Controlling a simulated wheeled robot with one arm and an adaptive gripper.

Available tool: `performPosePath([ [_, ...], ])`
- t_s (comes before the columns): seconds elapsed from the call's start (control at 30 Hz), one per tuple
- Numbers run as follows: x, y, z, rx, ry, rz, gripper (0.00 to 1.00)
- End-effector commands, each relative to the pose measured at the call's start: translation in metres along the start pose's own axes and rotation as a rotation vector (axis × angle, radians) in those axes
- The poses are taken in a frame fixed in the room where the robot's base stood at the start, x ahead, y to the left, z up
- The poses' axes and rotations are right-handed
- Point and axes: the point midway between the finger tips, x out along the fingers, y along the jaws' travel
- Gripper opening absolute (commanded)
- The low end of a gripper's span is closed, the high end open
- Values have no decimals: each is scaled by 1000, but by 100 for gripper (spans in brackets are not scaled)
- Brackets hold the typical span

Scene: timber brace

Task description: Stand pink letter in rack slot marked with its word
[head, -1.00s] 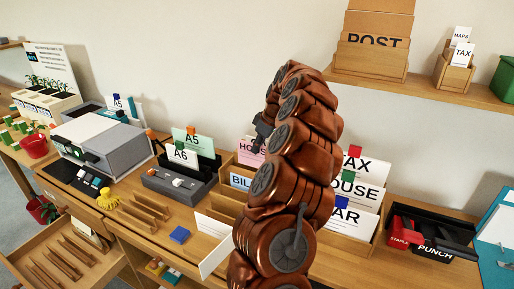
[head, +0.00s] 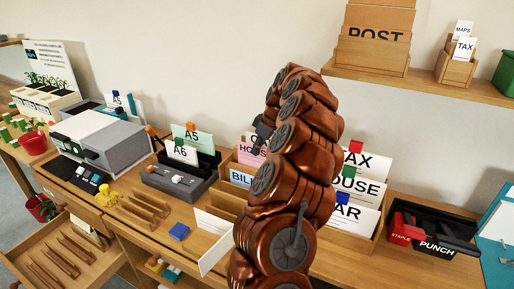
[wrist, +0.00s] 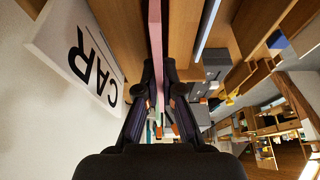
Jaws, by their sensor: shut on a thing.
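The pink letter (head: 251,154) shows behind the arm in the head view, with the start of a word reading "HO". It stands upright in or just above the wooden rack (head: 225,203), behind a light blue BILL letter (head: 241,179). In the wrist view the pink letter (wrist: 155,35) is edge-on between the fingers of my gripper (wrist: 158,75), which is shut on it. The rack's right side carries white cards marked TAX (head: 367,164), HOUSE (head: 358,187) and CAR (head: 352,214). The CAR card (wrist: 82,60) is left of the letter in the wrist view. The letter's lower edge is hidden.
A black holder (head: 178,184) with A5 and A6 cards stands left of the rack. A black tray (head: 432,236) with a stapler and punch stands right. A shelf (head: 420,78) runs above.

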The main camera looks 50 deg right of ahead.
Motion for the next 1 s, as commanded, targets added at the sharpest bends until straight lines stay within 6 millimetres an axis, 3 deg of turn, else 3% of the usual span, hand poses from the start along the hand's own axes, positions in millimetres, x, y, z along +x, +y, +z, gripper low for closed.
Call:
performPosePath([
  [0.3, 10, 0, 4, 0, 0, 0, 0],
  [0.33, 9, 0, 4, 0, 0, 0, 8],
  [0.6, 8, 0, 4, 0, 0, 2, 35],
  [0.8, 9, 0, 4, 0, 0, 1, 36],
  [1.0, 9, 0, 4, 0, 0, 0, 57],
])
